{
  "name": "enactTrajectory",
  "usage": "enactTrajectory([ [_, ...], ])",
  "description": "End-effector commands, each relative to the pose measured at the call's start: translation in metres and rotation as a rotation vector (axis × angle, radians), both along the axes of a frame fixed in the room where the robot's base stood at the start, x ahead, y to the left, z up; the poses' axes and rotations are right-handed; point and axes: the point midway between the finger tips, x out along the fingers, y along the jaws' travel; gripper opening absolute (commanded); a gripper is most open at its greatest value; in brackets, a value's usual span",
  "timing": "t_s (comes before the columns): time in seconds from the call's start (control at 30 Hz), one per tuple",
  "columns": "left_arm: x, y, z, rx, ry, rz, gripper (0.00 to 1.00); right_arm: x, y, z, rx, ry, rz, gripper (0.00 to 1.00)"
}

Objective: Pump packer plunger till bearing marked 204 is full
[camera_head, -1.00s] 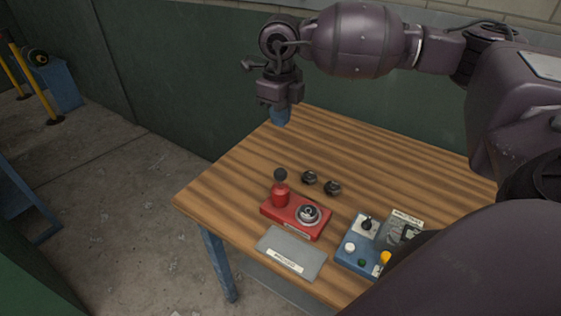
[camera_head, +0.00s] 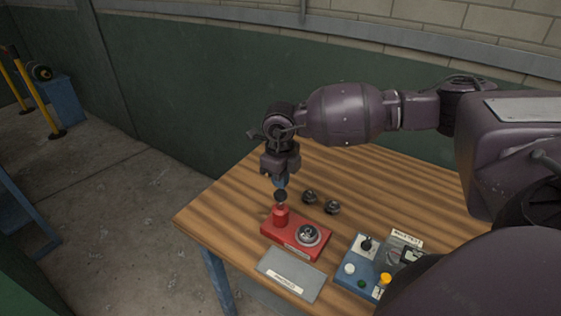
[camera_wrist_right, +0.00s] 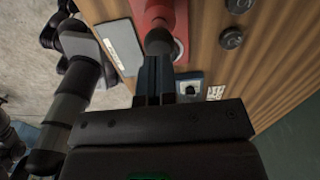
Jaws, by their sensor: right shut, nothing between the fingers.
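The red packer (camera_head: 285,243) sits on the wooden table, with its red plunger cylinder and dark knob (camera_head: 280,196) at the left end. A round bearing (camera_head: 308,235) sits in the packer's right part; its marking is too small to read. My right gripper (camera_head: 281,184) is shut and empty, pointing down right above the plunger knob. In the right wrist view the knob (camera_wrist_right: 159,41) is at the shut fingertips (camera_wrist_right: 156,60); whether they touch it I cannot tell. Two dark bearings (camera_head: 310,196) (camera_head: 332,207) lie behind the packer. My left gripper is out of view.
A grey labelled plate (camera_head: 291,268) lies in front of the packer. A blue control box (camera_head: 352,267) with knobs and a meter stands to the right, partly hidden by my arm. The table's back part is clear. A green wall stands behind.

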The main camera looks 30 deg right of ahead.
Motion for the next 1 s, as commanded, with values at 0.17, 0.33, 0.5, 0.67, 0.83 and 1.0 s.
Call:
enactTrajectory([
  [0.17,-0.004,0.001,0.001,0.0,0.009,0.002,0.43,0.0,0.0,-0.016,0.001,0.001,-0.001,0.0],
  [0.33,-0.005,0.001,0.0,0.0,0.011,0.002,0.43,0.0,0.0,-0.021,0.0,0.0,-0.001,0.0],
  [0.5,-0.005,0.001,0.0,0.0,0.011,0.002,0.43,0.0,0.0,-0.021,0.0,0.0,-0.001,0.0],
  [0.67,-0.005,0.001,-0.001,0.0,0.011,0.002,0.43,0.0,0.0,-0.021,0.0,0.0,-0.001,0.0],
  [0.83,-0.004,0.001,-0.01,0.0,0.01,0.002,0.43,0.0,0.0,-0.031,0.0,0.0,-0.001,0.0],
  [1.0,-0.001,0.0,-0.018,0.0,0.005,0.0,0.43,0.0,0.0,-0.043,0.0,0.001,0.0,0.0],
])
